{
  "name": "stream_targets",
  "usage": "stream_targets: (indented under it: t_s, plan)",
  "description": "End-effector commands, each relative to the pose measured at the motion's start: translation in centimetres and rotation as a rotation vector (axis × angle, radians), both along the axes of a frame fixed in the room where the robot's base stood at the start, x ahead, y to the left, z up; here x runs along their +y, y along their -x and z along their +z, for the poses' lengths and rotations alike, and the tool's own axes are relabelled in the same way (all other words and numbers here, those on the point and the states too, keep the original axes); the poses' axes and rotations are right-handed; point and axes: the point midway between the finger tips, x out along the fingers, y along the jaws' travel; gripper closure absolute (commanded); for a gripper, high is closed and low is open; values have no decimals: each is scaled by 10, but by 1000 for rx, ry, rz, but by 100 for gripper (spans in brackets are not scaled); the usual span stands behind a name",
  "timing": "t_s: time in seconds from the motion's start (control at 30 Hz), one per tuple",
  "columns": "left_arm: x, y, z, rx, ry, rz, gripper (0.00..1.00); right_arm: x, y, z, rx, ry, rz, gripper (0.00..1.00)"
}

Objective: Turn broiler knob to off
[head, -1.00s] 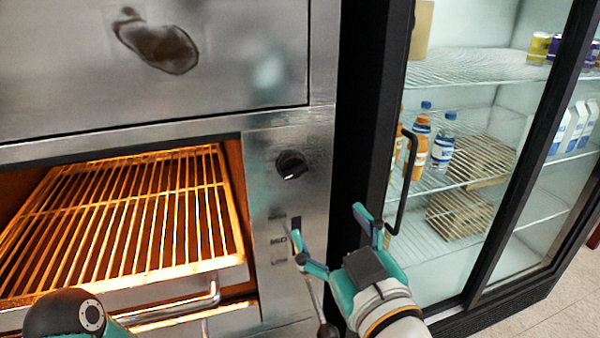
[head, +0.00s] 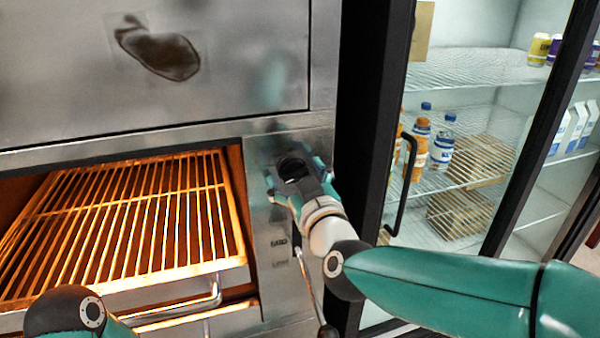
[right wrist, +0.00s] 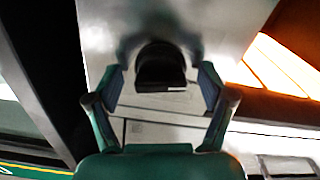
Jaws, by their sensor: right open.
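The broiler knob is a round black knob (right wrist: 160,65) on the steel panel (head: 262,205) right of the glowing broiler opening. In the right wrist view it sits between my two fingers, with a small pale mark on its near edge. My right gripper (head: 297,180) is open, with one finger on each side of the knob; it also shows in the right wrist view (right wrist: 163,84). I cannot tell whether the fingers touch the knob. In the head view the gripper mostly hides the knob. My left gripper is out of view.
The broiler rack (head: 130,215) glows orange at left, with a metal handle (head: 215,292) at its front. A glass-door fridge with a black handle (head: 402,185) stands close on the right.

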Motion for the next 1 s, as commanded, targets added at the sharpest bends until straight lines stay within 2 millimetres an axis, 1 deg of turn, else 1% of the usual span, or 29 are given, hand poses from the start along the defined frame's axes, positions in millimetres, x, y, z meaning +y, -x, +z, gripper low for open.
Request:
stream_targets:
  t_s: [0.27, 0.3, 0.47, 0.6, 0.67, 0.7, 1.0]
  plan:
    - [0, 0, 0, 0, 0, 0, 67, 0, -2, -1, 1, 0, 0, 19]
    - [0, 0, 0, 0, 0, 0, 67, 0, -2, -1, 1, 0, 0, 20]
    - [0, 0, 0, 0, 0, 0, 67, 0, -2, -1, 1, 0, 0, 47]
    - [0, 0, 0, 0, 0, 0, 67, 0, -2, 0, 1, 0, -1, 70]
    - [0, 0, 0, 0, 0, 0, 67, 0, -2, 0, 1, 0, -1, 80]
    - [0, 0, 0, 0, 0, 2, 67, -8, -2, 0, 0, 0, -3, 80]
    - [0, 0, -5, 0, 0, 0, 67, -4, -2, -1, 11, -42, -9, 80]
